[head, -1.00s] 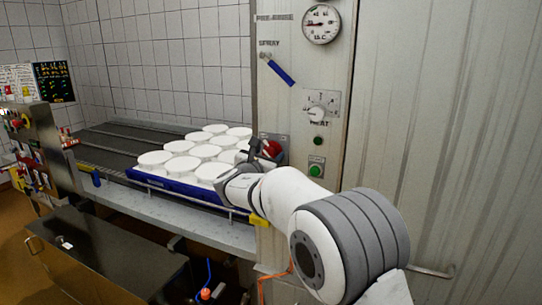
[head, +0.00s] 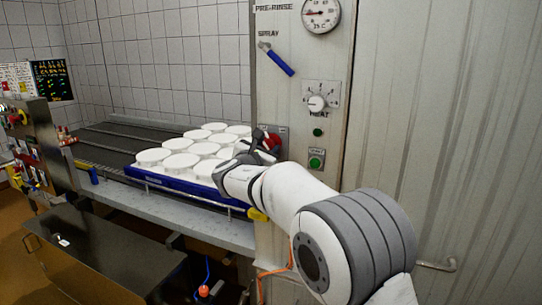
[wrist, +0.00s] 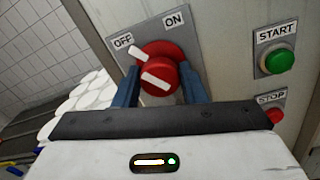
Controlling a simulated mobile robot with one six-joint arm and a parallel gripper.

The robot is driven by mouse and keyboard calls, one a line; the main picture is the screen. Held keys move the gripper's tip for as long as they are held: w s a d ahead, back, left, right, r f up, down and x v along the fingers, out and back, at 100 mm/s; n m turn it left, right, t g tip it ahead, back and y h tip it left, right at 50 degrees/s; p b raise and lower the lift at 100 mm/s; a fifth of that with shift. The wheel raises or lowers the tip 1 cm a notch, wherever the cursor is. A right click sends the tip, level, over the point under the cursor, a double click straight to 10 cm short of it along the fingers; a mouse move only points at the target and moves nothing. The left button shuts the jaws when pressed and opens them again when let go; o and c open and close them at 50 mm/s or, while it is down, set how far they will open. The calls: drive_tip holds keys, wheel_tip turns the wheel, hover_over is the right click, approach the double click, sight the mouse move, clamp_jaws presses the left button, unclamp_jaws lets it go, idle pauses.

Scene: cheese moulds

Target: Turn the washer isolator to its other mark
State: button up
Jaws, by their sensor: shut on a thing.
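The washer isolator is a red rotary knob (wrist: 161,68) on a grey plate (wrist: 150,35) with an OFF label at upper left and an ON label at upper right. White marks on the red line up diagonally towards OFF. My gripper (wrist: 158,74) has its two blue fingers on either side of the knob and is shut on it. In the head view, the isolator (head: 276,141) shows as a bit of red on the washer's front panel, partly hidden by my gripper (head: 262,143).
A green START button (wrist: 279,60) and a red STOP button (wrist: 273,114) sit close to the right of the isolator. A blue tray (head: 185,186) of white moulds stands on the conveyor just left of my wrist. A blue-handled spray lever (head: 280,62) and a heat dial (head: 317,102) are above.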

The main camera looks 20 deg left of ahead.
drive_tip(key=shift+f+m+h+b, duration=0.15)
drive_tip(key=shift+m+b, duration=4.05)
drive_tip(key=shift+b, duration=0.75)
drive_tip(key=shift+f+m+h+b, duration=0.1)
drive_tip(key=shift+m+h+b, duration=0.05)
drive_tip(key=shift+m+b, duration=4.4)
drive_tip(key=shift+b, duration=0.4)
drive_tip(key=o, duration=1)
drive_tip(key=shift+s+a+f+b, duration=0.15)
drive_tip(key=shift+s+b, duration=0.3)
drive_tip(key=shift+s, duration=1.5)
drive_tip(key=shift+s+a+b, duration=0.1)
drive_tip(key=shift+s+b, duration=0.35)
drive_tip(key=shift+s, duration=1.5)
